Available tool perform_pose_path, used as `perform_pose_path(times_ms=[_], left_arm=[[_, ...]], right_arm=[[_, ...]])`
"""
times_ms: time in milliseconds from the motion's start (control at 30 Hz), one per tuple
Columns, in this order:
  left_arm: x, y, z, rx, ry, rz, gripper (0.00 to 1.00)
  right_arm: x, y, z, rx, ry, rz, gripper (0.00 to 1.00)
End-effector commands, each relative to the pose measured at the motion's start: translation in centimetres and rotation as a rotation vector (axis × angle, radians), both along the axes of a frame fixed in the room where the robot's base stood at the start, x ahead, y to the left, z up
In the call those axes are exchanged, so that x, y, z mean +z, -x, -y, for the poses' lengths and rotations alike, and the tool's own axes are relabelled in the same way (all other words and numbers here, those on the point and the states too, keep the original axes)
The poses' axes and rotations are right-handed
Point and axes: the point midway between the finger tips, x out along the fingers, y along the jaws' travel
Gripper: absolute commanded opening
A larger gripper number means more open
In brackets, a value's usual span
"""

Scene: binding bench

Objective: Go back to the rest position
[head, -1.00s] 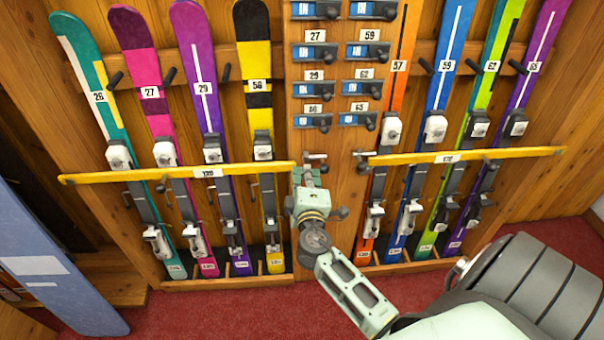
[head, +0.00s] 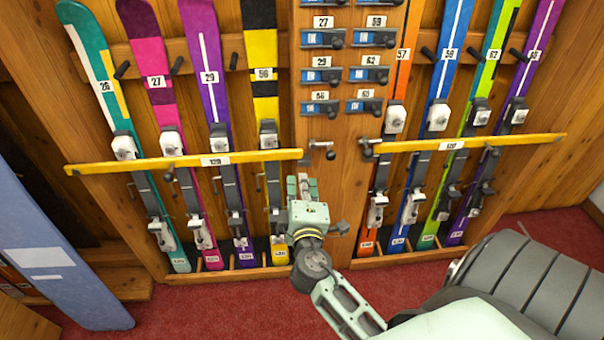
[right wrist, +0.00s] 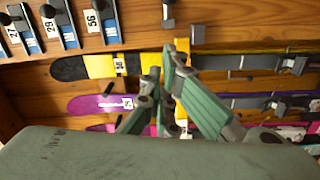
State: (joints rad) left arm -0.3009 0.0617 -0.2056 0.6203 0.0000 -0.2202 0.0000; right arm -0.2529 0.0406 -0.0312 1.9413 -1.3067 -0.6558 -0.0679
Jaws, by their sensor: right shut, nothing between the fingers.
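My right gripper (head: 302,182) is shut and empty. It is in front of the wooden centre post, just below the inner end of the left yellow bar (head: 185,163). In the right wrist view its green fingers (right wrist: 166,62) come together, with skis behind them. The left bar lies across several skis, and the right yellow bar (head: 490,141) lies across the other skis. Between the bars, a small metal latch (head: 322,145) on the post is clear of my fingers. My left gripper is not in view.
Blue tagged holders (head: 322,75) line the centre post above the latch. A blue board (head: 50,250) leans at the left. Red carpet (head: 225,305) covers the floor before the rack. Skis stand close on both sides of the post.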

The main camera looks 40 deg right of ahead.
Motion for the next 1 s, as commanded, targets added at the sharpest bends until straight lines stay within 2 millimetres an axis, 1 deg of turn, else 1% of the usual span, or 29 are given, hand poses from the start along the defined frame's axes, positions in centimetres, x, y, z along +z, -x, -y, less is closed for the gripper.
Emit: perform_pose_path(times_ms=[33,100,233,333,700,767,833,867,967,1000], left_arm=[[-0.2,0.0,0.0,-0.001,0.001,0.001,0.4],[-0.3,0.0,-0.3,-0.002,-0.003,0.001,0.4],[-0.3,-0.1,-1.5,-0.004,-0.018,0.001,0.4],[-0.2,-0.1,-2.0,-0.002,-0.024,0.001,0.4],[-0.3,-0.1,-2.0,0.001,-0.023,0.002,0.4],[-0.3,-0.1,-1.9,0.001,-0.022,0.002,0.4],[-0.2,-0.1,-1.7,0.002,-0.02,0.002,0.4],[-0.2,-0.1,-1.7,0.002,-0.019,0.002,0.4],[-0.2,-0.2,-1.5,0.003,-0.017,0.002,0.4],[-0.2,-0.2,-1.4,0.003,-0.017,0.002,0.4]], right_arm=[[-0.1,0.5,-0.2,-0.001,0.0,-0.002,0.0],[0.0,0.8,-0.4,-0.001,0.001,0.0,0.0],[0.1,1.1,-0.6,-0.002,0.001,0.0,0.0],[0.1,1.1,-0.6,-0.001,0.001,0.0,0.0],[0.1,1.0,-0.6,-0.001,0.001,0.0,0.0],[-0.1,1.0,-0.7,0.001,-0.003,-0.004,0.0],[-1.4,0.9,-1.0,0.012,-0.02,-0.023,0.0],[-2.3,0.8,-1.2,0.019,-0.032,-0.038,0.0],[-7.2,0.8,-2.3,0.053,-0.105,-0.113,0.0],[-9.8,0.9,-2.9,0.07,-0.146,-0.154,0.0]])
